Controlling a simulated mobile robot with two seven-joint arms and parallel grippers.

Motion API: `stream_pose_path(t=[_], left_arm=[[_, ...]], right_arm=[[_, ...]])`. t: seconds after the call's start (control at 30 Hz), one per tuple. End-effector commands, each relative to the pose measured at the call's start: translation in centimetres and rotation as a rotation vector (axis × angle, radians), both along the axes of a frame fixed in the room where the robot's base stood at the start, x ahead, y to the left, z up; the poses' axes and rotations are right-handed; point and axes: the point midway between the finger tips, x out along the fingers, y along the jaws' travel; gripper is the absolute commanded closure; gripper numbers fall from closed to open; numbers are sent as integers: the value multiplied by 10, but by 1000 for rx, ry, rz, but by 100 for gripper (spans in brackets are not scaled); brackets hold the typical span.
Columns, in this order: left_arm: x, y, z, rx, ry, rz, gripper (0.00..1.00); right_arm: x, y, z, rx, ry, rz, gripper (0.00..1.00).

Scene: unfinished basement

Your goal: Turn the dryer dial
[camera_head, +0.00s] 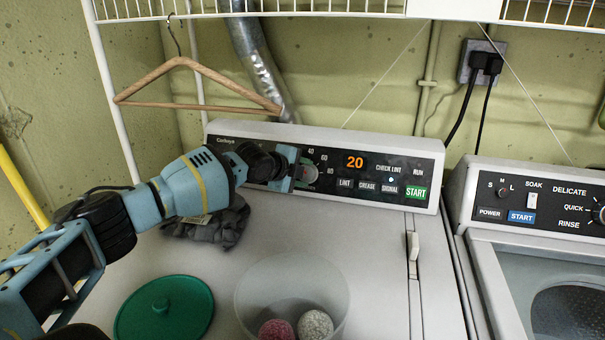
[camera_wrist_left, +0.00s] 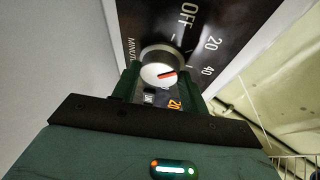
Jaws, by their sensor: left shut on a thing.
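The dryer's control panel (camera_head: 375,168) runs along the back of the white dryer top, with a display (camera_head: 355,162) reading 20. The round dial (camera_head: 310,174) sits on the panel's left part, partly hidden by my gripper. In the left wrist view the dial (camera_wrist_left: 158,70) is silvery with a red pointer line, which points toward the right, on the side of the 20 and 40 marks; OFF is printed above. My left gripper (camera_head: 299,172) is shut on the dial, one finger on each side. My right gripper is out of view.
A grey cloth (camera_head: 208,230) lies under my left forearm. A green lid (camera_head: 165,308) and a clear tub (camera_head: 291,275) holding two balls stand on the dryer's front. A wooden hanger (camera_head: 200,106) hangs above my arm. A washer (camera_head: 540,240) stands at right.

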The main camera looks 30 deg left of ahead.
Motion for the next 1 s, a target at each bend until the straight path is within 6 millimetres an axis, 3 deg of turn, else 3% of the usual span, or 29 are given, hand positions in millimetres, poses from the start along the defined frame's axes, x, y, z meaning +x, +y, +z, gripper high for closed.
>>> stream_pose_path(t=[0.3,0.33,0.5,0.83,1.0], left_arm=[[0,1,-1,2,2,2,79],[0,1,-1,1,2,3,54],[0,1,-1,0,1,2,35],[-3,2,2,0,0,1,35],[-16,5,11,1,-2,1,35]], right_arm=[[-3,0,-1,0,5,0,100],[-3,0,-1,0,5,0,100],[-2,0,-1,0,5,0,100],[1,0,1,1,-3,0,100],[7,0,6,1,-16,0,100]])
